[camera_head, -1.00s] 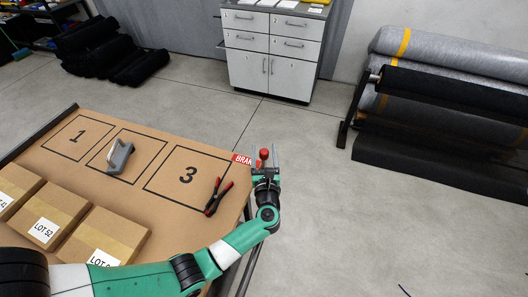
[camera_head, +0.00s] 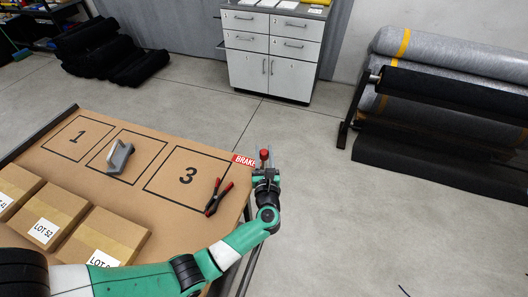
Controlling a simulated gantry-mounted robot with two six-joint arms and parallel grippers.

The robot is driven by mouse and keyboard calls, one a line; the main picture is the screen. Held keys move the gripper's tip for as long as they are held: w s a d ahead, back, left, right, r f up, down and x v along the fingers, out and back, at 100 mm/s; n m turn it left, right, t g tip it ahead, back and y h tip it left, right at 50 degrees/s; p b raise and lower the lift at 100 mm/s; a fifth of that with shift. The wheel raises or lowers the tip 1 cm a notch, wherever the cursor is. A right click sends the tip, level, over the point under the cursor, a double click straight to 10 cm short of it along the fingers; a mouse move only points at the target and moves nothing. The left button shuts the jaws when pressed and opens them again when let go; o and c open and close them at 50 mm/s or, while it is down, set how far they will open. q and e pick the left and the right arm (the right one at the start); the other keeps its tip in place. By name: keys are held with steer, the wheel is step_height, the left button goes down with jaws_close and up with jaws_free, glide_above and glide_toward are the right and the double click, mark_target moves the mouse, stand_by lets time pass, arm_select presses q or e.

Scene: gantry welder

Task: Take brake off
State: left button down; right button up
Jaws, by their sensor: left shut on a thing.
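The brake lever's red knob (camera_head: 264,153) stands at the table's right corner, beside a red sign (camera_head: 243,160) reading BRAKE. My left gripper (camera_head: 264,163) is shut on the lever just below the knob. The gripper hides the lower part of the lever. My right gripper is not in view.
The brown tabletop (camera_head: 150,190) has numbered outlined squares. Boxes with LOT labels (camera_head: 45,215) line the front. The floor right of the table is clear.

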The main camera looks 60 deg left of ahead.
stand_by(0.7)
arm_select(q)
steer(key=b, duration=0.2)
steer(key=s+d+y+b, duration=0.1)
steer(key=b, duration=0.1)
steer(key=shift+s+f+n+t, duration=0.1)
steer(key=shift+f+n+t, duration=0.2)
steer(key=shift+f, duration=0.05)
steer(key=shift+r, duration=0.3)
steer(key=c, duration=0.5)
jaws_free()
steer(key=shift+r, duration=0.1)
